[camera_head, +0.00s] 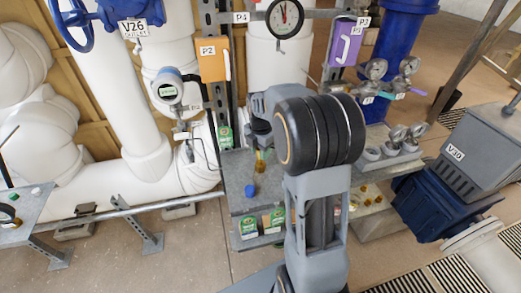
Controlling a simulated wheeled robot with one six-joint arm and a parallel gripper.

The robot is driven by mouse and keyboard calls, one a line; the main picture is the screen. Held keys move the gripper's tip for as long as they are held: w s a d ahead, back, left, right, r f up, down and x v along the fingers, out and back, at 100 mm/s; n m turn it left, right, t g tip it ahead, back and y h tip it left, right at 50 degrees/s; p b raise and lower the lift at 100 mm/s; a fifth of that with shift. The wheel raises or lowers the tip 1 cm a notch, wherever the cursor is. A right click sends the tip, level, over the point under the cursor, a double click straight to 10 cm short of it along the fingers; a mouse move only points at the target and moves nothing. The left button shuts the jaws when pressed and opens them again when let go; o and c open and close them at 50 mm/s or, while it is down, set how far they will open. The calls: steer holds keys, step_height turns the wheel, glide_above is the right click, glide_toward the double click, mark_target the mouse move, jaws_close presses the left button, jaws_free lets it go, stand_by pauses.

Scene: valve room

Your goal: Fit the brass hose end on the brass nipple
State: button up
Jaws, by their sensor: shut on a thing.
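My gripper (259,143) points down over a grey shelf unit in the middle of the picture. It is shut on a small brass-coloured piece (260,162), which looks like the brass hose end; its lower part is small and hard to make out. Several small brass-coloured fittings (368,197) sit on a pale block to the right, behind my arm. I cannot tell which of them, if any, is the brass nipple. My forearm hides part of the shelf and the block.
A small blue item (250,190) and green-and-white boxes (262,222) are on the grey shelf unit (238,170). Gauges (376,69) and a purple box (343,42) are behind. A blue-grey pump V30 (455,165) stands right. Open floor (190,255) lies front left.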

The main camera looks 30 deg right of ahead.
steer(key=shift+f+b, duration=0.3)
steer(key=shift+f, duration=0.3)
stand_by(1.3)
steer(key=shift+f, duration=0.3)
steer(key=shift+f+b, duration=0.4)
steer(key=shift+f, duration=0.05)
stand_by(0.5)
stand_by(0.4)
steer(key=o, duration=0.9)
steer(key=shift+c, duration=0.2)
step_height(320, 180, up, 14)
steer(key=shift+f+p, duration=0.1)
steer(key=shift+p, duration=0.25)
